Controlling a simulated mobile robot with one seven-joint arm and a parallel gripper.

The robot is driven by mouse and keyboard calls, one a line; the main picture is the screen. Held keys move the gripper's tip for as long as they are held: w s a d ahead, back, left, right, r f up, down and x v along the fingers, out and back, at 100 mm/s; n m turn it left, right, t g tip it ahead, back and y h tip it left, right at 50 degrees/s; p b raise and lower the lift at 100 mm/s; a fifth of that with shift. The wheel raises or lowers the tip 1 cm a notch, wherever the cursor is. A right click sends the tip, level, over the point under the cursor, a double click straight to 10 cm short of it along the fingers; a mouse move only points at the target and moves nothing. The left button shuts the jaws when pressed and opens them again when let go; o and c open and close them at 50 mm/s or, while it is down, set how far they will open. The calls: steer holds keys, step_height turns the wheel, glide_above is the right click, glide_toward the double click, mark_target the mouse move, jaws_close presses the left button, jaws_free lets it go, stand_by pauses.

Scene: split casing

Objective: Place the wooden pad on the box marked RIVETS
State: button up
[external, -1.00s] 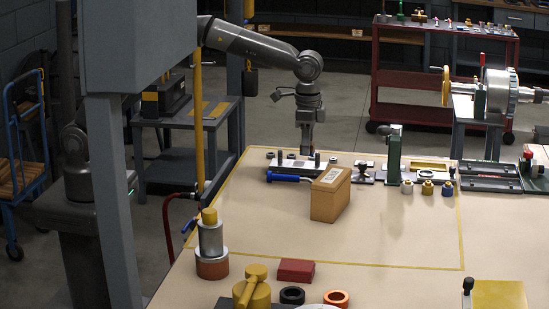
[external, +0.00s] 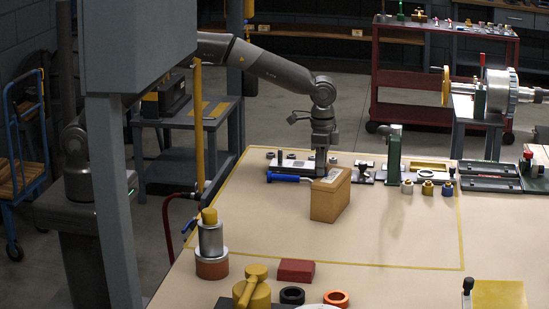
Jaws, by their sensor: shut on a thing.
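A tan box (external: 330,198) stands upright on the bench, with a pale label on its top. The label's print is too small to read, so I cannot confirm RIVETS. My gripper (external: 320,172) points straight down at the box's far left top edge, partly behind it. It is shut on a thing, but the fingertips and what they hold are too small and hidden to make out. I cannot tell whether the held thing touches the box. I cannot pick out the wooden pad for certain.
A blue-handled tool (external: 288,178) lies left of the box. A grey plate with posts (external: 290,165) lies behind it. A green post (external: 393,155) and several small knobs stand to the right. A red block (external: 296,270) lies in front. The bench's middle right is clear.

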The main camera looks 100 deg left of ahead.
steer(key=shift+f, duration=0.15)
steer(key=o, duration=1)
steer(key=shift+c, duration=0.2)
step_height(320, 180, up, 11)
steer(key=s+d+r+t, duration=0.2)
steer(key=s+d+r, duration=0.1)
steer(key=s+r, duration=0.75)
steer(key=s+d+r+t, duration=0.1)
steer(key=s+d, duration=0.1)
steer(key=s, duration=0.9)
steer(key=s+d+r+t, duration=0.1)
steer(key=s+d+r, duration=0.1)
steer(key=s, duration=1)
steer(key=s+f, duration=0.3)
steer(key=s, duration=0.3)
steer(key=s+d+f+t, duration=0.1)
steer(key=s+f, duration=0.2)
steer(key=s, duration=0.3)
steer(key=shift+f+t, duration=0.3)
steer(key=shift+f, duration=0.1)
